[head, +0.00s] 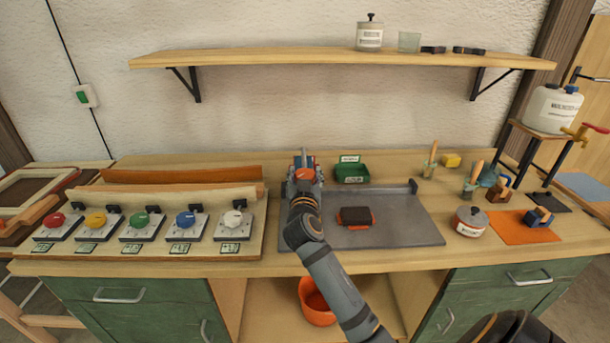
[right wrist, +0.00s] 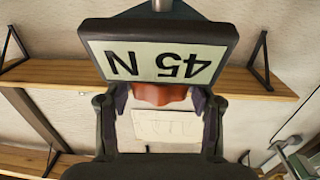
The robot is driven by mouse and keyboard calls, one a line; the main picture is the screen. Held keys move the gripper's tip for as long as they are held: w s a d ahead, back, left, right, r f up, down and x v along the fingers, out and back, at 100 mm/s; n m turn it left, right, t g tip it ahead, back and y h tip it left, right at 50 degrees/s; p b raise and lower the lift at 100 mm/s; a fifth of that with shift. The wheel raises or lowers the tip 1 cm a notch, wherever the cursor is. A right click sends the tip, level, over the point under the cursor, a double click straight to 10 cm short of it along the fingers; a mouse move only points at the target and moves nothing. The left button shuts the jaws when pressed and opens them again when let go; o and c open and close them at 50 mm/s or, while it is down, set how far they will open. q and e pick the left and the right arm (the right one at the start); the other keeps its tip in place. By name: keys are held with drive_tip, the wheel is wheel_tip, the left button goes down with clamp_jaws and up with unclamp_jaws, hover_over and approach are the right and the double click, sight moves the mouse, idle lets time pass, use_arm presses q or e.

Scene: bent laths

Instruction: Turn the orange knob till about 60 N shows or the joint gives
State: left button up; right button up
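A display (right wrist: 158,60) above the knob reads 45 N, upside down in this view. The joint cannot be made out behind the gripper. My left gripper is not in view.
On the left a board (head: 255,248) carries several coloured knobs under long laths (head: 170,196). The grey tray (head: 400,232) holds a dark block (head: 356,214). A shelf (head: 340,57) hangs above. Pots and brushes crowd the right.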

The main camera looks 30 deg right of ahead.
drive_tip(key=shift+o, duration=1.4)
drive_tip(key=v, duration=0.7)
drive_tip(key=shift+s, duration=0.25)
drive_tip(key=shift+a, duration=0.15)
